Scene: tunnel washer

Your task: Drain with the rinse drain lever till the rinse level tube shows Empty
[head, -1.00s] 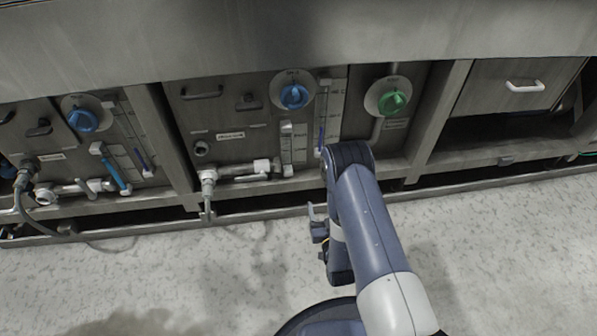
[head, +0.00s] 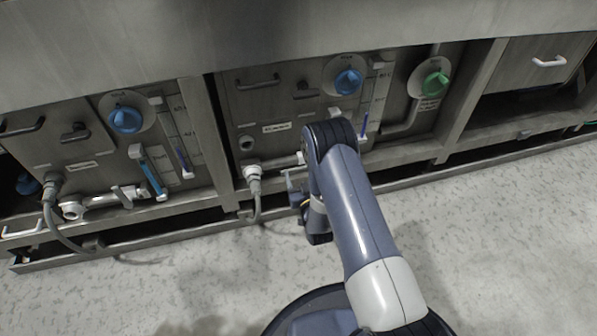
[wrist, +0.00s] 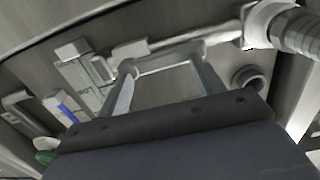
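In the middle bay in the head view, a white drain fitting (head: 253,172) carries a grey hose; my arm covers most of its pipe. The wrist view shows the drain pipe (wrist: 185,42) across the top, with a pale bar (wrist: 166,63), likely the drain lever, close to my fingertips. My gripper (wrist: 165,78) is open, its two fingers spread either side of that bar; contact cannot be told. The level tube's white cap (wrist: 72,48) and a blue strip (wrist: 65,104) show at left; the reading is not legible.
A blue knob (head: 348,82) and a green knob (head: 436,83) are above and right. The floor (head: 190,285) in front is clear.

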